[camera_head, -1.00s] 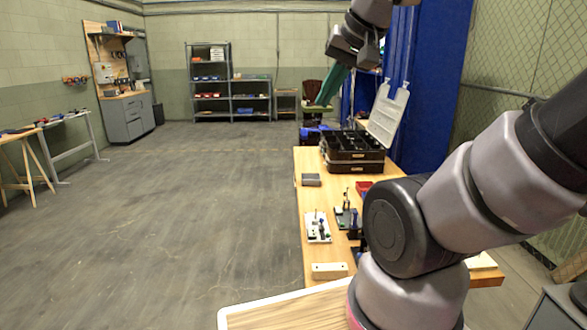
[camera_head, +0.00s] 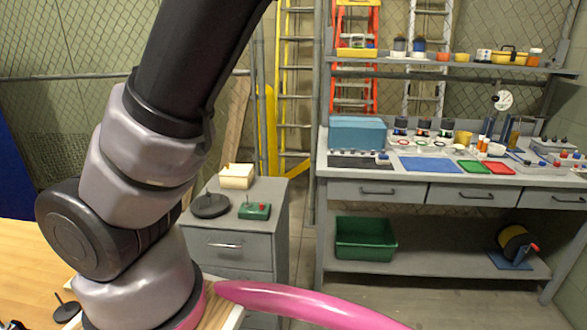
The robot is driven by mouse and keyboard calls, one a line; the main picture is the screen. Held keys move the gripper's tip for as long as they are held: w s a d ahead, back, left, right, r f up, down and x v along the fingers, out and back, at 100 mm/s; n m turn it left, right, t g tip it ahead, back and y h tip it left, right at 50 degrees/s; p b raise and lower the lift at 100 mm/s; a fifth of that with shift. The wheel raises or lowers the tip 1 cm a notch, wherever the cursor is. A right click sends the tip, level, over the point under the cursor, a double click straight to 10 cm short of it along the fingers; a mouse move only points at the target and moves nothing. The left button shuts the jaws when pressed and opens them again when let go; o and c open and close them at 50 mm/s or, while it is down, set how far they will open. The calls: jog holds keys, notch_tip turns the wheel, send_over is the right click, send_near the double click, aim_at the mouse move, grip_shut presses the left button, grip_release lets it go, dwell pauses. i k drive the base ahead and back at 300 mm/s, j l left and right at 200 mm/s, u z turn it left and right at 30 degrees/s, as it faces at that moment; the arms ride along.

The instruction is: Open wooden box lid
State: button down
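A small pale box-like block (camera_head: 237,176), which looks like light wood, sits on top of the grey drawer cabinet (camera_head: 232,247), left of the picture's middle. Its top looks shut, but it is too small to make out a lid seam or clasp. My arm rises through the left side of the view and leaves at the top edge. My gripper is out of view, so its fingers and anything in them are hidden.
A dark round disc (camera_head: 210,206) and a green control box (camera_head: 255,210) share the cabinet top. A grey workbench (camera_head: 400,170) with many small items stands right, with a green bin (camera_head: 364,238) below. A pink curved tube (camera_head: 310,303) crosses the bottom.

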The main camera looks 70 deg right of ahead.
aim_at(230, 170)
jog(key=z, duration=1.95)
jog(key=i+j+z, duration=0.1)
jog(key=i+j, duration=0.15)
